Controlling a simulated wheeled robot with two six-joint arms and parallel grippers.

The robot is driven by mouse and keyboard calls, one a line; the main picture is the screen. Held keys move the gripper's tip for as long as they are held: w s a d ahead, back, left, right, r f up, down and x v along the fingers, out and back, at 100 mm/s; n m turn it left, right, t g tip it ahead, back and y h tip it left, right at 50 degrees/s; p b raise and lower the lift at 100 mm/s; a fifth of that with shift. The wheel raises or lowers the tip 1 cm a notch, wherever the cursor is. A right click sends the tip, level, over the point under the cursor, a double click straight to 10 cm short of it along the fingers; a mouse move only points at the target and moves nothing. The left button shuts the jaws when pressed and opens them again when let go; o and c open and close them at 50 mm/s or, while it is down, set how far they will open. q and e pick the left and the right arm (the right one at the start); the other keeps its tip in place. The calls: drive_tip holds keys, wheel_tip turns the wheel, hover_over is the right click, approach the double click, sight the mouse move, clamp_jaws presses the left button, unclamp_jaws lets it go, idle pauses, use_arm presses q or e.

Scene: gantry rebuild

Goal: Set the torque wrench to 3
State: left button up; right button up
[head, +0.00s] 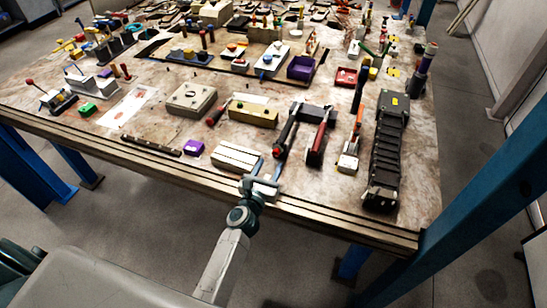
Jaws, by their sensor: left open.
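A long dark tool with a black grip and a red ring near its lower end (284,143) lies against a dark block on the workbench, right of centre; it looks most like the torque wrench. Its setting scale is too small to read. My left gripper (263,184) is at the front edge of the bench, below and a little left of this tool, apart from it. It is open, with nothing seen between its fingers. A slotted pale block (236,157) is just behind it. My right gripper is out of view.
A red-handled tool (319,142) stands close to the right of the dark tool. A black ribbed rack (388,145) is farther right. A purple box (194,147) and a thin dark bar (150,145) lie left. The workbench (340,205) has bare room along its front right edge.

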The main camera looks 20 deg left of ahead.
sight(275, 155)
use_arm(q)
drive_tip(key=w, duration=0.4)
drive_tip(key=shift+w+d, duration=0.1)
drive_tip(key=shift+c, duration=0.4)
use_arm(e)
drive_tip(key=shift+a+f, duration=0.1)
use_arm(q)
drive_tip(key=c, duration=0.9)
drive_tip(key=shift+o, duration=0.2)
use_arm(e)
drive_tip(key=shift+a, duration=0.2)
